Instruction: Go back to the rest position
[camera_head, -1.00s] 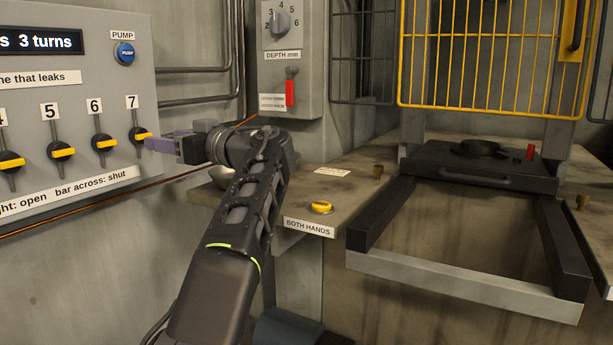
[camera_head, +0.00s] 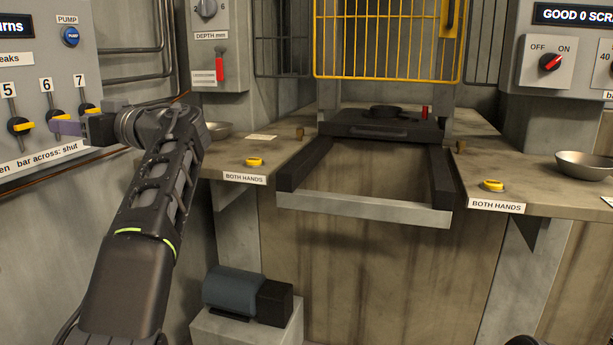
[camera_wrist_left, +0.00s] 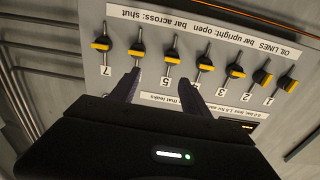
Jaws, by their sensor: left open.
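My left gripper (camera_head: 62,127) reaches in from the left in the head view, in front of the valve panel. Valve 6 (camera_head: 56,114) and valve 7 (camera_head: 88,108) sit just behind the fingers in the head view. In the left wrist view the row of valves, with valve 5 (camera_wrist_left: 172,55) near the middle, appears upside down. The yellow bars of valves 5, 6 and 7 look across. My right gripper is not visible.
A shelf with a yellow button (camera_head: 254,162) and a bowl (camera_head: 218,130) lies right of my left arm. A black-railed frame (camera_head: 365,208) stands centrally below a yellow gate (camera_head: 390,78). A motor (camera_head: 235,292) sits low. Another bowl (camera_head: 585,165) is at the right.

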